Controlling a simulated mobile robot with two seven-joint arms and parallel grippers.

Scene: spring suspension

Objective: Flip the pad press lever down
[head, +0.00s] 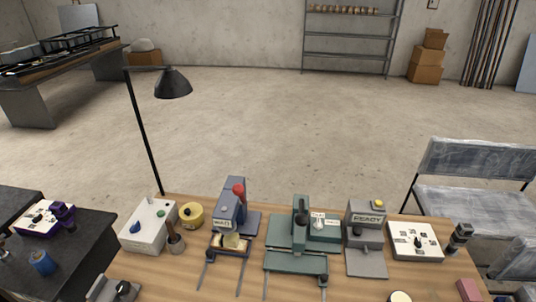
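The pad press (229,208) is a blue-grey machine on the wooden workbench, left of centre, with a label on its front that is too small to read surely. A red ball knob (238,188) at its top right appears to be the end of its lever, standing up above the body. The lever's shaft is mostly hidden behind the knob. A small yellowish piece (233,241) sits in the tray in front of the press. Neither of my grippers can be made out in the head view.
On the workbench (185,285) a white box (148,226) and a yellow roll (191,214) stand left of the press. A green machine (292,233), a grey "READY" machine (366,228) and a white panel box (414,241) stand to the right. A black lamp (172,84) rises behind.

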